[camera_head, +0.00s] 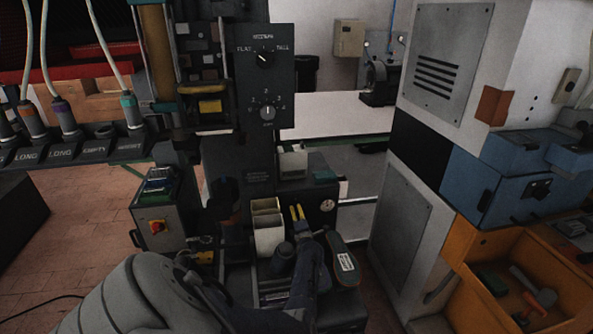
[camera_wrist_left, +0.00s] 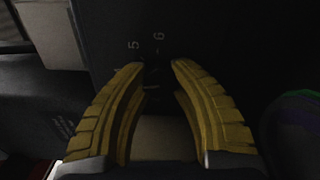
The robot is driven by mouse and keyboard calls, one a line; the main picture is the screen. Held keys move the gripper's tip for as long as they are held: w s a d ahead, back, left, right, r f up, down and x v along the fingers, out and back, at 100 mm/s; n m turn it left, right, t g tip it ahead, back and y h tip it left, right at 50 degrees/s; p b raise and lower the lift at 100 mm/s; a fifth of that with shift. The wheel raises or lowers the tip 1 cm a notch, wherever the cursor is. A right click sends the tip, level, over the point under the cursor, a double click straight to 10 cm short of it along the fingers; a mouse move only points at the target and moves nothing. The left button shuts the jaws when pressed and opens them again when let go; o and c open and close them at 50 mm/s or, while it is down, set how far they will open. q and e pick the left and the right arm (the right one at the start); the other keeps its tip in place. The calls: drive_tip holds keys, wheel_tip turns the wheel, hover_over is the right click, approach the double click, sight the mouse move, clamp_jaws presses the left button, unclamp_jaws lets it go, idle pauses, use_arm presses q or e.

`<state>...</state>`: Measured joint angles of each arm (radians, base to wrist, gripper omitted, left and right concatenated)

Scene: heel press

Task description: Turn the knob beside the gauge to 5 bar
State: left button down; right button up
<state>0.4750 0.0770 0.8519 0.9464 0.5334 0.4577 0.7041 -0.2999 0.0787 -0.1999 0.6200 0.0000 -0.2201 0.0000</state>
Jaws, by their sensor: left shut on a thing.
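The gauge (camera_head: 327,205) is a small round pale dial on the dark press housing in the head view. It is too small to read its needle. My left gripper (camera_head: 297,213), with yellow fingers, is just left of the gauge against the dark panel. In the left wrist view the fingertips (camera_wrist_left: 158,66) are close together on the knob, which is dark and mostly hidden between them. The printed numbers 5 (camera_wrist_left: 133,45) and 6 (camera_wrist_left: 159,36) show on the panel just beyond the fingertips. I cannot tell where the knob's pointer stands. My right gripper is not in view.
A shoe with a white label (camera_head: 346,262) stands right of my left arm. White bins (camera_head: 268,232) are left of the fingers. A selector panel (camera_head: 266,75) rises above. An orange crate (camera_head: 500,262) with tools is at the right.

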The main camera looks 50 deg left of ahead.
use_arm(q)
drive_tip(key=m, duration=0.5)
drive_tip(key=shift+m, duration=2.4)
drive_tip(key=c, duration=0.9)
unclamp_jaws()
drive_tip(key=shift+c, duration=0.2)
